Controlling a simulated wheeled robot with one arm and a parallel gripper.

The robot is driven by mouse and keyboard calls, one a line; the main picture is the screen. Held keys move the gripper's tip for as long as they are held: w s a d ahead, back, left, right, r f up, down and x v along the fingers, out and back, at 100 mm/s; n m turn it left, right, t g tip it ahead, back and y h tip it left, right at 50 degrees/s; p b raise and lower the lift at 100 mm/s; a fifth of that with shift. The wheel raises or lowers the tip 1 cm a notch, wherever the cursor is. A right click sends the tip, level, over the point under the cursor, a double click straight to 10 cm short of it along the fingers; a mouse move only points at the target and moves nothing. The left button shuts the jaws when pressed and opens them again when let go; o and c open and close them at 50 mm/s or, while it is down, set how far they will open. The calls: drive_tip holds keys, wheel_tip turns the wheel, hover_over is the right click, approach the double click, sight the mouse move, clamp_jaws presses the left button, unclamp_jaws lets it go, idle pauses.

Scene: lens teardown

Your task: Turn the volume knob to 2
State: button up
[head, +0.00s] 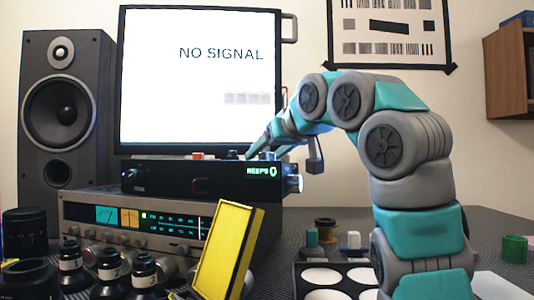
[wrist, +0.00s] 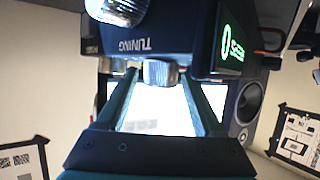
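A black box (head: 215,178) with a green display (head: 262,171) reading something ending in 0 sits on a silver receiver (head: 130,225). A silver knob (head: 294,183) sticks out of the box's right end. In the wrist view the box appears upside down, with the word TUNING, a large silver knob (wrist: 118,10), a smaller silver knob (wrist: 160,72) and the green display (wrist: 232,45). I cannot tell which knob is the volume knob. My gripper (head: 258,150) is over the box's top; in the wrist view my gripper (wrist: 160,85) is open, fingers apart either side of the smaller knob. Contact is unclear.
A monitor (head: 200,100) showing NO SIGNAL stands behind the box. A tall speaker (head: 65,110) is at left. A yellow-framed block (head: 228,250) and several black numbered bottles (head: 110,270) stand in front. A tray (head: 345,290) with white circles lies at right.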

clamp_jaws()
idle(0.3)
drive_tip(key=shift+m+t+h+b, duration=0.5)
drive_tip(key=shift+m+h+b, duration=0.15)
drive_tip(key=shift+m+h, duration=0.45)
drive_tip(key=shift+m+t+h, duration=0.3)
drive_tip(key=shift+m+h, duration=0.6)
drive_tip(key=shift+h, duration=0.3)
idle(1.4)
